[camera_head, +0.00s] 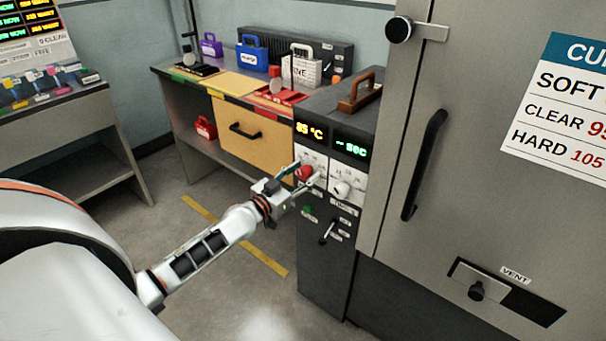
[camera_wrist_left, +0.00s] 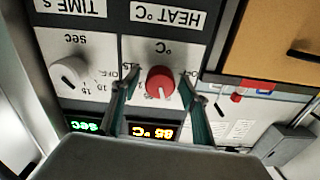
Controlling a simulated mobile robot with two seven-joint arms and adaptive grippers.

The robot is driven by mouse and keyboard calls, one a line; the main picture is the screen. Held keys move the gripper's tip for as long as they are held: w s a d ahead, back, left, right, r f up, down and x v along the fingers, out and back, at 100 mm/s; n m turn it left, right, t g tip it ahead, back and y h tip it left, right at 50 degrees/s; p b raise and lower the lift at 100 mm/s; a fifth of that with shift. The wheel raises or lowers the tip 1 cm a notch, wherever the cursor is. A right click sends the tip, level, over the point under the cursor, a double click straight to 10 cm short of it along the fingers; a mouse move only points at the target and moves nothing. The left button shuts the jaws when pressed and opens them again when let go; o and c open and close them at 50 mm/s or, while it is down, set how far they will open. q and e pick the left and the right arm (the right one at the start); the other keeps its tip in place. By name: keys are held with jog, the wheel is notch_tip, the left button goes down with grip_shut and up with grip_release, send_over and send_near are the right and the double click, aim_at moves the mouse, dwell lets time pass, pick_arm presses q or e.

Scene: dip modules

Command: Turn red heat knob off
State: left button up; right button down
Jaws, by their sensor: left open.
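The red heat knob (camera_head: 304,173) is on the front panel of the dark control cabinet. In the left wrist view the knob (camera_wrist_left: 160,83) sits on a white dial plate labelled HEAT °C, seen upside down. My left gripper (camera_head: 308,176) is open, with one finger on each side of the knob; it also shows in the left wrist view (camera_wrist_left: 156,75). I cannot tell whether the fingers touch it. The heat display (camera_head: 310,131) reads 85 °C. My right gripper is not in view.
A white time knob (camera_head: 342,189) is right beside the heat knob, under a green sec display (camera_head: 350,149). A large grey cabinet door with a black handle (camera_head: 424,165) stands to the right. A workbench with a yellow drawer (camera_head: 257,143) is behind left. Open floor lies at left.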

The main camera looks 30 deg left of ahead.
pick_arm(q)
jog(key=c, duration=1.1)
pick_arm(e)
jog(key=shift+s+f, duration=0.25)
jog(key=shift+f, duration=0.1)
pick_arm(q)
jog(key=shift+n, duration=0.3)
jog(key=n, duration=0.2)
jog(key=shift+r+n+p, duration=0.15)
jog(key=shift+n+p, duration=0.15)
jog(key=shift+p, duration=0.1)
jog(key=n+p, duration=0.1)
jog(key=n, duration=0.3)
jog(key=shift+a+n, duration=0.1)
jog(key=shift+n, duration=0.2)
jog(key=n, duration=0.2)
jog(key=shift+n, duration=0.4)
jog(key=n, duration=0.3)
jog(key=shift+n, duration=0.4)
jog(key=shift+f+n, duration=0.2)
jog(key=shift+n, duration=0.6)
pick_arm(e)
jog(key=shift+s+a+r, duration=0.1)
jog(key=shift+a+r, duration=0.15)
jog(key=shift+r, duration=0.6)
